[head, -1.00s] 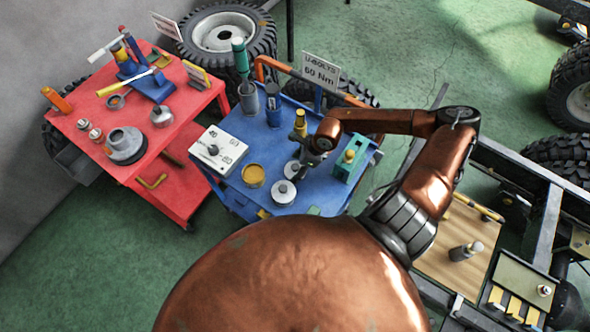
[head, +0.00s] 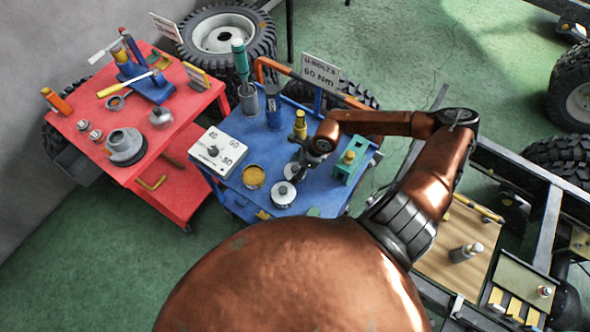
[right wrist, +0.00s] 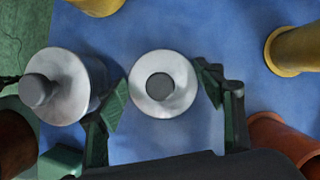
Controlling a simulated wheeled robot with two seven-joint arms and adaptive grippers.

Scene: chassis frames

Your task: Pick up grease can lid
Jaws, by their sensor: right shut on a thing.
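The grease can lid, a pale disc with a grey knob (right wrist: 162,84), lies between the two fingers of my right gripper (right wrist: 161,90) in the right wrist view. The gripper is shut on it. In the head view the lid (head: 291,171) shows partly behind the gripper (head: 299,166), low over the blue cart top; I cannot tell whether it touches the surface. The open grease can with yellow contents (head: 253,177) stands to its left. My left gripper is not in view.
A silver round canister with a knob (head: 283,194) stands close beside the gripper, also in the right wrist view (right wrist: 75,90). On the blue cart (head: 240,200) are a white numbered box (head: 213,152), a green holder (head: 350,160) and bottles. A red cart (head: 185,120) stands left.

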